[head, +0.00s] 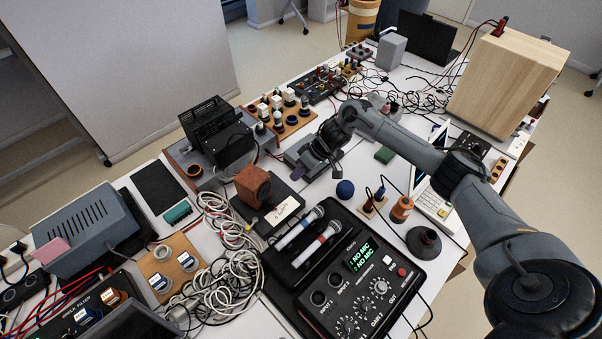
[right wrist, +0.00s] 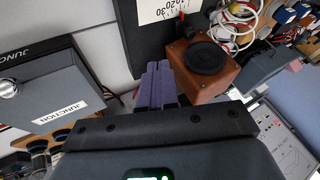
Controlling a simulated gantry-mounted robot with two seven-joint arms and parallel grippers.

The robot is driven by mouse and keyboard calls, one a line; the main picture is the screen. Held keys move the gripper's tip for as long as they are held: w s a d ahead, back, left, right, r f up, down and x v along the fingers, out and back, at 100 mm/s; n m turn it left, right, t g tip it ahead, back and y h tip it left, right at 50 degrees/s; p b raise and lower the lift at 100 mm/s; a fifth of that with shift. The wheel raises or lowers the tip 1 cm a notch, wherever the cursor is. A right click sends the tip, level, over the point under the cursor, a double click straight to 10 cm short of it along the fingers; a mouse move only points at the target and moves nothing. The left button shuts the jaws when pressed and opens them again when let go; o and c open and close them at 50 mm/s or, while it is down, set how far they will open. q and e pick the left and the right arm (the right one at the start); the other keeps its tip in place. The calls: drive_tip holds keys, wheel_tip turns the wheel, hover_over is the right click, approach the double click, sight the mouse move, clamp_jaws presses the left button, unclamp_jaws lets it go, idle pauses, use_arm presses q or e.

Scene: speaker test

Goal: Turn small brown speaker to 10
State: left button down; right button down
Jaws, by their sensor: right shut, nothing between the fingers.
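The small brown speaker (head: 254,187) is a wooden box on a black base plate (head: 243,210) near the middle of the table. A white scale card (head: 285,210) lies on the plate beside it. In the right wrist view the speaker (right wrist: 208,88) shows a round black cone, and the card (right wrist: 166,8) shows 20 and 30 with a red pointer (right wrist: 182,15) between speaker and card. The exact reading cannot be told. My right gripper (head: 309,172) is right of and behind the speaker. Its purple fingers (right wrist: 158,70) are shut and empty, close beside the speaker. My left gripper is out of view.
A mixer (head: 355,275) with two microphones stands in front of the speaker. Tangled white cables (head: 220,245) lie to its left. A grey junction box (right wrist: 45,95) is left of the fingers in the right wrist view. A large wooden cabinet (head: 505,80) stands back right.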

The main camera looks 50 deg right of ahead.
sight(258, 190)
drive_tip(key=b+x, duration=0.1)
drive_tip(key=x, duration=0.5)
drive_tip(key=shift+w+a+f, duration=0.1)
drive_tip(key=shift+a+f, duration=0.05)
drive_tip(key=shift+f, duration=0.15)
drive_tip(key=shift+a+f, duration=0.1)
drive_tip(key=shift+a, duration=1)
drive_tip(key=shift+a+f, duration=0.15)
drive_tip(key=shift+a, duration=0.65)
drive_tip(key=shift+a+p, duration=0.45)
drive_tip(key=shift+p, duration=0.7)
drive_tip(key=shift+a, duration=0.1)
drive_tip(key=shift+f, duration=0.1)
